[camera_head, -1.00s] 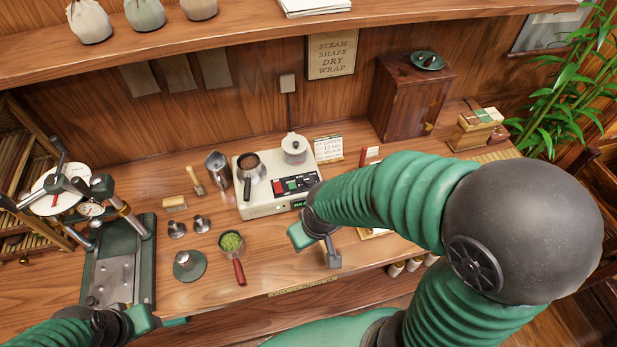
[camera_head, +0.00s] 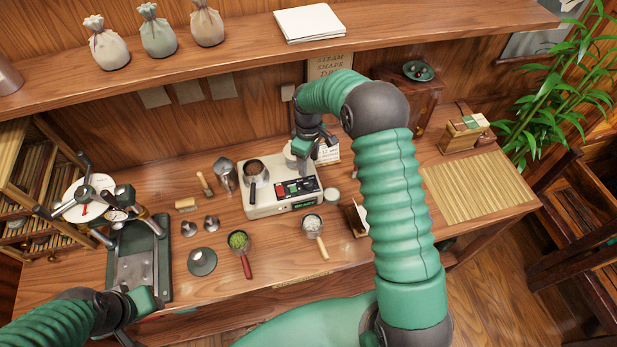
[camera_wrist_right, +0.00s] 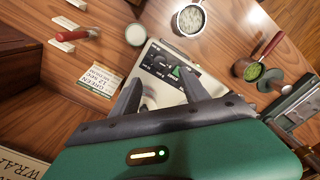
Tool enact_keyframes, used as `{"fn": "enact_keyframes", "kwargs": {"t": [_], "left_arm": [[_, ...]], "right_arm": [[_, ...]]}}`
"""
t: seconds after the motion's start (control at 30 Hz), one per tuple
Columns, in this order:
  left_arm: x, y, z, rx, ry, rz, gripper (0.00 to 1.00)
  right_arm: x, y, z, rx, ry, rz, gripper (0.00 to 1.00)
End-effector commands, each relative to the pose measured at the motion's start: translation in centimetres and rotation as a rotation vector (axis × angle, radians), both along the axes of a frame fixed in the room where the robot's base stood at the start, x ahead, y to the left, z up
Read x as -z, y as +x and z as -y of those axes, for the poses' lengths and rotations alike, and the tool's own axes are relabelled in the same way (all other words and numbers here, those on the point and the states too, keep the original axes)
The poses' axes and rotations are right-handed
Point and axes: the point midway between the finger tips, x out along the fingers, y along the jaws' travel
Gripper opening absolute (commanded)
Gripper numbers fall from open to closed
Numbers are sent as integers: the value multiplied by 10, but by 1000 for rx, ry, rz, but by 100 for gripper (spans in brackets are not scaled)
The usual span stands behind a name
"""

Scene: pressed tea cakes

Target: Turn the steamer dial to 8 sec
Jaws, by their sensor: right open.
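The cream steamer (camera_head: 258,211) stands on the bench in the head view. Its dark panel (camera_head: 297,187) carries red and green buttons, and a metal cup with a dark handle (camera_head: 253,172) sits on top. The steamer's cream top (camera_wrist_right: 154,92) and panel (camera_wrist_right: 166,67) also show in the right wrist view. My right gripper (camera_head: 314,160) is open and empty over the steamer's back right, partly hiding a pale pot there. Its two fingers (camera_wrist_right: 158,93) are spread over the steamer top. My left gripper (camera_head: 137,315) is low at the left, its opening unclear.
A lettered card (camera_wrist_right: 98,82) stands beside the steamer. A press (camera_head: 136,255) stands at left. The bamboo mat (camera_head: 478,189) at right is clear.

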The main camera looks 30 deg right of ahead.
Motion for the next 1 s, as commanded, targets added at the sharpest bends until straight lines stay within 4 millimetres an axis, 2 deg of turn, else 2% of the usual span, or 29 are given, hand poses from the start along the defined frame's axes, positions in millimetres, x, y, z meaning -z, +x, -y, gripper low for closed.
{"fn": "enact_keyframes", "kwargs": {"t": [0.03, 0.2, 0.4, 0.53, 0.77, 1.0], "left_arm": [[-9, 0, 0, 0, 0, 0, 36], [-22, 0, 0, 0, 0, 0, 36], [-32, 0, 0, 0, 0, 1, 36], [-34, 0, 0, 0, 0, 1, 36], [-33, 0, 0, 0, 0, 0, 36], [-33, 0, 0, 0, 0, 0, 36]], "right_arm": [[11, -1, 0, 0, 2, -6, 53], [55, -1, 0, 0, 3, -4, 53], [94, -1, 0, 0, 1, 0, 53], [105, 0, 1, 0, 1, 3, 53], [107, 0, 0, 0, 0, 4, 53], [107, 0, 1, 0, 1, 3, 24]]}}
